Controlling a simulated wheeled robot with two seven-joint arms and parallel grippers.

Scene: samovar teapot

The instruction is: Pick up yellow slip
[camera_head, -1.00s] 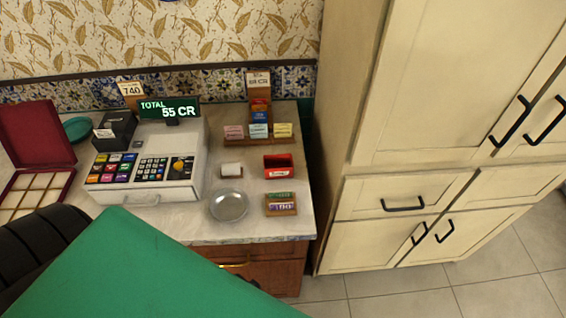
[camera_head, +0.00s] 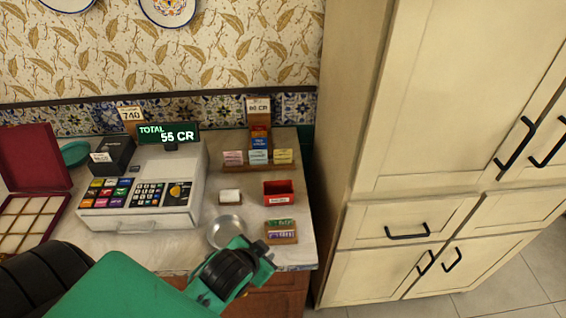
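The yellow slip (camera_head: 283,156) stands upright in the right part of a small wooden rack (camera_head: 246,168) at the back right of the counter. A pink slip (camera_head: 233,157) and a light blue slip (camera_head: 258,157) stand beside it in the same rack. My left arm, green with black joints, reaches in from the lower left over the counter's front edge, well short of the rack. No gripper fingers can be made out on it. My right gripper is not in view.
A cash register (camera_head: 145,195) reading 55 CR stands left of the rack. In front of the rack are a white roll (camera_head: 230,196), a red box (camera_head: 279,193), a round metal dish (camera_head: 225,232) and a card holder (camera_head: 281,232). A tall cream cabinet (camera_head: 400,180) bounds the right.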

